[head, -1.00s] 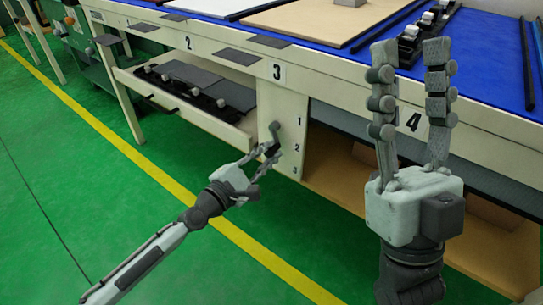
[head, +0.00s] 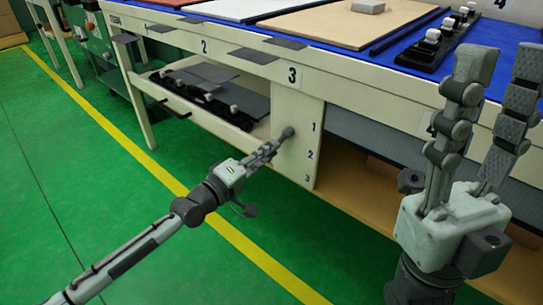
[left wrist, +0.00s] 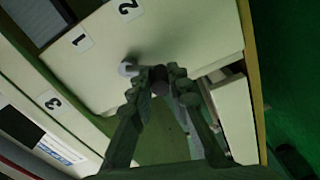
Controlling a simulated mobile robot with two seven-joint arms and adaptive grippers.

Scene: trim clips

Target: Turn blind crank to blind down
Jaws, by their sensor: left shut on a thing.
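The blind crank (head: 287,133) is a small grey knob-like part on the cream side panel (head: 299,150) marked 1, 2, 3. My left gripper (head: 277,142) reaches it from the lower left, fingers nearly together. The fingers partly hide the crank. My right gripper (head: 503,58) points up with its fingers apart and empty, in front of the bench. No blind can be made out.
The workbench (head: 250,58) has a blue top with boards and a black strip of several knobs (head: 440,45). A lower shelf (head: 165,103) holds dark parts left of the panel. Cardboard-coloured boxes fill the space below right. Green floor (head: 100,180) is open at left.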

